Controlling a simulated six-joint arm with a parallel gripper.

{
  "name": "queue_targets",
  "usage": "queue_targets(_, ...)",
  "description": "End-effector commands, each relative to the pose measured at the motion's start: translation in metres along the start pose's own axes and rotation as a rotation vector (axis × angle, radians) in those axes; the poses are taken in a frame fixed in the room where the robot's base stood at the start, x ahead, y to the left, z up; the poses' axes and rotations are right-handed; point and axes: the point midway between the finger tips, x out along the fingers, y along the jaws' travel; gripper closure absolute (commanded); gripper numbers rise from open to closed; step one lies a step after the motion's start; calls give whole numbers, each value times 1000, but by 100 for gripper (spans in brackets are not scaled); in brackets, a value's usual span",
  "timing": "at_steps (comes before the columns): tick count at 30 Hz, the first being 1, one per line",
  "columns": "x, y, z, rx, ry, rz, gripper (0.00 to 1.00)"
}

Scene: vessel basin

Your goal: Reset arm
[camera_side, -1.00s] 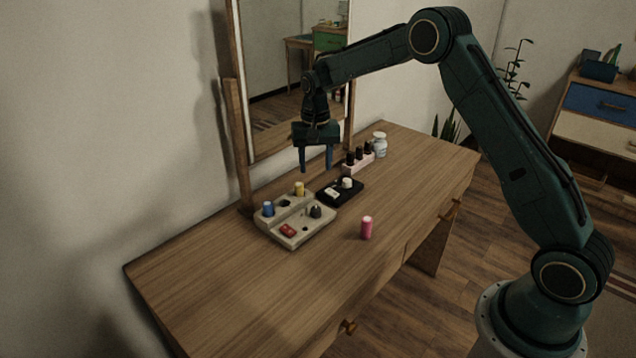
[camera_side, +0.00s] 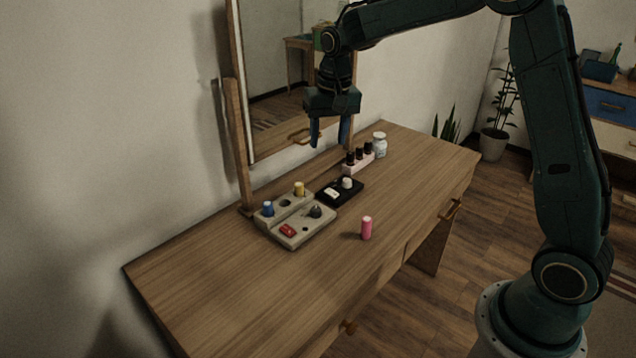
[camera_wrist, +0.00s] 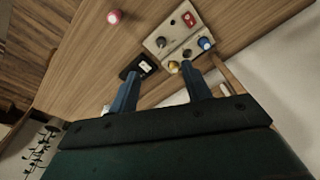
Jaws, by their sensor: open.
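My gripper (camera_side: 330,134) is open and empty, raised above the back of the wooden desk (camera_side: 230,275) in front of the mirror. Its two fingers also show in the wrist view (camera_wrist: 158,88), apart with nothing between them. A pink cylinder (camera_side: 366,228) stands upright on the desk to the right of the tray.
The mirror (camera_side: 290,80) rises behind the desk. The desk's front left is clear.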

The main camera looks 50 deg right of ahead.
Motion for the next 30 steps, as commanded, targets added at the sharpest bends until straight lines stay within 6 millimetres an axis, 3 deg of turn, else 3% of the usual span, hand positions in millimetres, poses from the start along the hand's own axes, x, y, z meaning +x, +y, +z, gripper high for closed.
queue_targets(6,-46,7,38,-73,54,-23,52)
queue_targets(15,-91,22,95,-173,123,-49,52)
queue_targets(22,-114,37,141,-249,178,-67,52)
queue_targets(30,-126,57,195,-337,243,-85,52)
